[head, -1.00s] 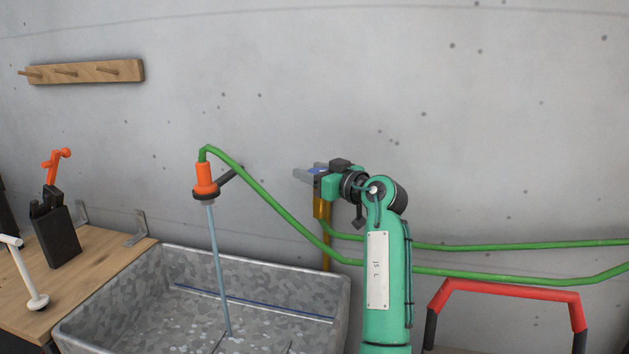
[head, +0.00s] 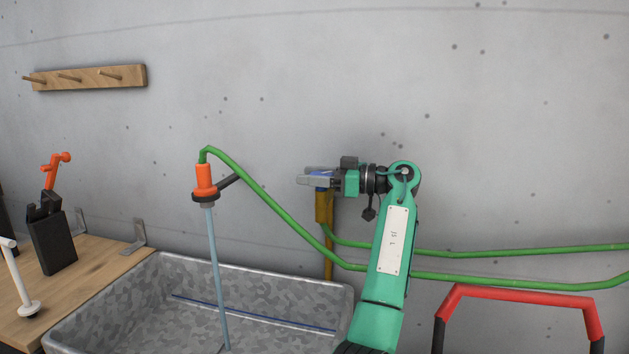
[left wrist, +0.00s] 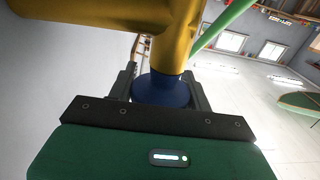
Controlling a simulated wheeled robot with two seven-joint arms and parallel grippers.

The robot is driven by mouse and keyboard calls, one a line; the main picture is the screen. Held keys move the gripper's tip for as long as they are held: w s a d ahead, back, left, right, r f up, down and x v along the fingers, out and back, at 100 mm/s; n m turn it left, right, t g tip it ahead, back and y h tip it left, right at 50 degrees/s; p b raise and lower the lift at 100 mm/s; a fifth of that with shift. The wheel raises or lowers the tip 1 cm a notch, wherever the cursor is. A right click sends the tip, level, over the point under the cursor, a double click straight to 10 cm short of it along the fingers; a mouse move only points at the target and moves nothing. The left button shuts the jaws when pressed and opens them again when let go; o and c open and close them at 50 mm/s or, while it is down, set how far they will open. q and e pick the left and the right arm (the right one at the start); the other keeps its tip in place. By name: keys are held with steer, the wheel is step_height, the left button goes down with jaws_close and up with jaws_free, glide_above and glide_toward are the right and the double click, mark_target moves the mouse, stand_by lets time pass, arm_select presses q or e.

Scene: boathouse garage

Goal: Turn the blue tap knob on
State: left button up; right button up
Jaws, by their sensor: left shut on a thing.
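The blue tap knob (head: 322,181) sits at the top of a brass-yellow tap (head: 324,207) on a pipe by the wall. My left gripper (head: 308,177) reaches it from the right and is shut on the knob, one finger on each side. In the left wrist view the blue knob (left wrist: 160,90) sits between the two fingers, against the yellow tap body (left wrist: 175,35). The fingers partly hide the knob in the head view. A thin pale blue column (head: 216,270), looking like running water, drops from the orange hose nozzle (head: 204,180). My right gripper is not in view.
A grey metal trough (head: 250,281) stands below the nozzle. Green hose (head: 285,213) runs from the nozzle and tap to the right. A wooden bench (head: 90,262) is at left, a red-and-black frame (head: 520,298) at lower right. The wall above the tap is clear.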

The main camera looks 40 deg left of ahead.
mark_target(314, 174)
arm_select(q)
steer(key=shift+s+r+n+g+h, duration=0.15)
steer(key=shift+n+g+h, duration=1)
steer(key=shift+g, duration=0.35)
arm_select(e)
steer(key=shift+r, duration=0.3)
arm_select(q)
steer(key=shift+d+n+g, duration=0.1)
steer(key=shift+n+g, duration=0.15)
steer(key=shift+g, duration=0.05)
steer(key=o, duration=0.9)
step_height(314, 174, up, 20)
steer(key=shift+f+p, duration=0.1)
steer(key=shift+p, duration=0.2)
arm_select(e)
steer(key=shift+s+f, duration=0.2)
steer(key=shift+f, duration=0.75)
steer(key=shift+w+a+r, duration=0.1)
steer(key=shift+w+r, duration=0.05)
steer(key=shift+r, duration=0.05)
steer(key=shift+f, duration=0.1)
